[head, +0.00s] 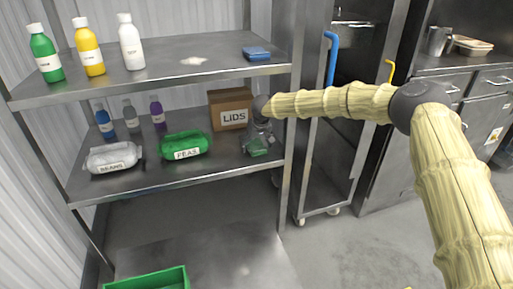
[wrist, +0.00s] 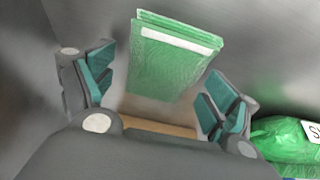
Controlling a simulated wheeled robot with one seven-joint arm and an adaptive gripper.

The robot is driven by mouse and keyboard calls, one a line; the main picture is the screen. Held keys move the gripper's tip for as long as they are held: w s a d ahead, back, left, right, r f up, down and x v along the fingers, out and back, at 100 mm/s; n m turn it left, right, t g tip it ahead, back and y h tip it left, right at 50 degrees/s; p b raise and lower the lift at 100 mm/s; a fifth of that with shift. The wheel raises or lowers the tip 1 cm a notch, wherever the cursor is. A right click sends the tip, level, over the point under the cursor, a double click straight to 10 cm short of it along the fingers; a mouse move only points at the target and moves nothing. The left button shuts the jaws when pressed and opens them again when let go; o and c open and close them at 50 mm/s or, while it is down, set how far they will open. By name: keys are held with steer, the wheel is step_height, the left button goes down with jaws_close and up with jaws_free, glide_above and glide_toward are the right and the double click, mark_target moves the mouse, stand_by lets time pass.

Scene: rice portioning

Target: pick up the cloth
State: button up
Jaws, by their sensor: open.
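A folded green cloth (wrist: 170,65) with a pale stripe lies on the middle shelf. In the wrist view it is ahead of my gripper (wrist: 158,92), between the lines of the two fingers. My gripper is open and empty, with teal finger pads spread to either side. In the head view my gripper (head: 258,136) points down at the right end of the middle shelf. The green cloth (head: 258,149) shows there just below the fingers, partly hidden by them. I cannot tell how large the gap to the cloth is.
A cardboard LIDS box (head: 231,110) stands behind my gripper. A green PEAS bag (head: 183,145) and a BEANS bag (head: 113,158) lie to the left. A shelf post (head: 288,170) is close on the right. The upper shelf (head: 150,80) holds bottles and a blue folded item (head: 257,54).

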mark_target(255, 141)
steer(key=shift+c, duration=0.5)
steer(key=c, duration=0.9)
steer(key=shift+c, duration=0.5)
steer(key=shift+f+b, duration=0.1)
steer(key=shift+b, duration=0.35)
steer(key=shift+b, duration=0.6)
step_height(255, 141, up, 4)
steer(key=shift+r+p, duration=0.1)
steer(key=shift+p, duration=0.8)
steer(key=s+d+p, duration=0.1)
steer(key=s+d, duration=0.1)
steer(key=s, duration=0.3)
steer(key=s+d+p, duration=0.1)
steer(key=s, duration=0.5)
steer(key=s+d+p, duration=0.1)
steer(key=s+d, duration=0.1)
steer(key=s, duration=0.4)
steer(key=shift+d, duration=0.3)
